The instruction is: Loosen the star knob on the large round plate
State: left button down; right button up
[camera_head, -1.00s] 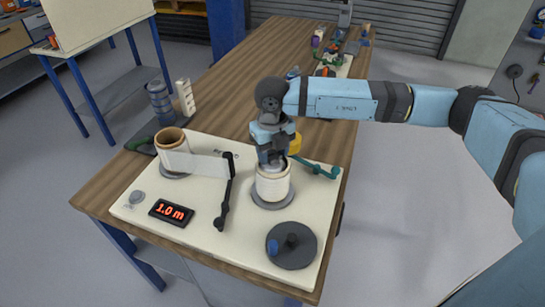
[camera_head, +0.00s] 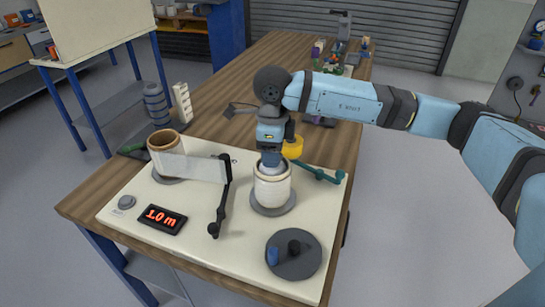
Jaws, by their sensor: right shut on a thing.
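A large dark round plate (camera_head: 288,262) lies at the front right of the cream board. A short black knob (camera_head: 294,247) and a blue peg (camera_head: 273,255) stand on it; the knob's star shape is too small to make out. My right gripper (camera_head: 271,160) points down behind the plate, apart from it. It is shut at the top of a white roll (camera_head: 271,190), which is upright over a smaller grey disc (camera_head: 273,208). The fingertips are partly hidden at the roll's top. My left gripper is not in view.
A brown-cored roll (camera_head: 165,150) at left has a white strip running toward the right roll. A black arm (camera_head: 221,205) stands between them. A red display (camera_head: 163,219) sits at front left. A teal arm (camera_head: 320,174) and yellow part (camera_head: 293,147) are behind the gripper.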

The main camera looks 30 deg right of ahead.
jog(key=shift+n+b, duration=0.3)
jog(key=shift+n, duration=0.8)
jog(key=shift+r+b, duration=0.1)
jog(key=shift+b, duration=0.2)
jog(key=o, duration=0.9)
notch_tip(320, 180, up, 14)
jog(key=shift+f+p, duration=0.15)
jog(key=shift+p, duration=0.35)
